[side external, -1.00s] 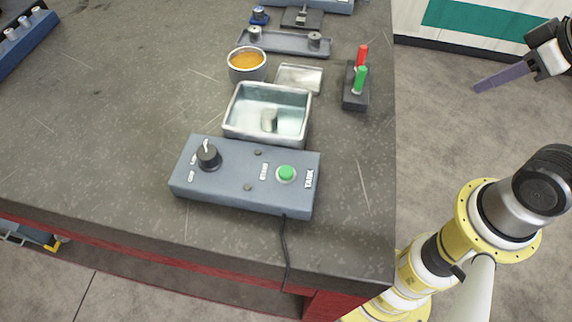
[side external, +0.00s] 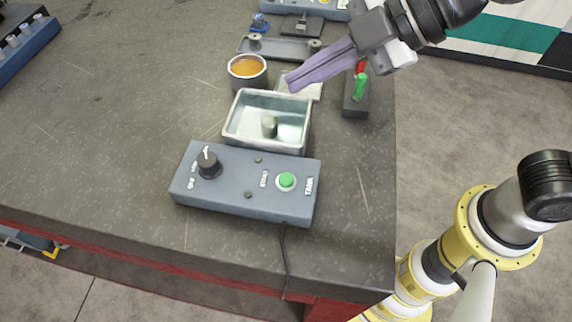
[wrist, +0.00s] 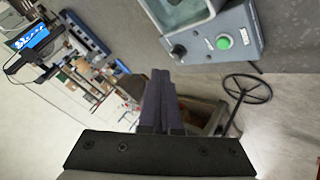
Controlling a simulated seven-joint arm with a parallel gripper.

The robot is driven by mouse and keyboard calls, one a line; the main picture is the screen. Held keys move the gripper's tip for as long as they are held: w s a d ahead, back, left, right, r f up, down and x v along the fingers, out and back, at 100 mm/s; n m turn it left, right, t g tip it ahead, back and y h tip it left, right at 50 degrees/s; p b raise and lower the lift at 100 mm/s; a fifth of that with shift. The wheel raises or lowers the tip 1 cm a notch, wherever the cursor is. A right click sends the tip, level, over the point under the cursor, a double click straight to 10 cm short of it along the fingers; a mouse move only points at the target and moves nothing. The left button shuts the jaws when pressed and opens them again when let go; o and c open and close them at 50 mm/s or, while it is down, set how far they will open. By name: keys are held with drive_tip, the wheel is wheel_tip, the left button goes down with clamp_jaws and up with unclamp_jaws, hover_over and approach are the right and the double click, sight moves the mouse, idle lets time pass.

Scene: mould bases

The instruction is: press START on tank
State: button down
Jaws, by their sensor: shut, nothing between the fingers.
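The grey-blue control box (side external: 225,200) lies on the dark bench, with the word TANK on its right end. Its green START button (side external: 286,181) sits in a pale ring, and a black knob (side external: 208,163) stands at its left. The button also shows in the wrist view (wrist: 223,42). A metal tank (side external: 233,123) with a small cylinder in it stands directly behind the box. My gripper (side external: 291,83) has its purple fingers closed together and empty. In the side view the fingertips appear over the tank's back edge, behind and above the button; their height is unclear.
A cup of orange contents (side external: 247,70) stands behind the tank. A block with a green and a red handle (side external: 354,105) stands to the right, partly behind my gripper. A grey tray (side external: 268,45) lies farther back. The bench left of the box is clear.

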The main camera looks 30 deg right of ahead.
drive_tip(key=shift+n+g, duration=0.7)
drive_tip(key=shift+n, duration=0.1)
drive_tip(key=s+a, duration=0.1)
drive_tip(key=s+a+f, duration=0.2)
drive_tip(key=a, duration=0.1)
drive_tip(key=shift+s, duration=0.25)
drive_tip(key=shift+f, duration=0.1)
approach(286, 180)
drive_tip(key=shift+w+a+f, duration=0.45)
drive_tip(key=shift+w+a, duration=0.15)
drive_tip(key=shift+a, duration=0.15)
drive_tip(key=shift+w+a+f, duration=0.5)
drive_tip(key=shift+w+a, duration=0.15)
drive_tip(key=shift+a, duration=0.05)
drive_tip(key=shift+w+a+f, duration=0.45)
drive_tip(key=shift+w+a, duration=0.15)
drive_tip(key=shift+a, duration=0.15)
drive_tip(key=shift+f, duration=0.2)
drive_tip(key=shift+f, duration=0.25)
drive_tip(key=shift+f, duration=0.35)
idle(0.4)
drive_tip(key=shift+r, duration=0.75)
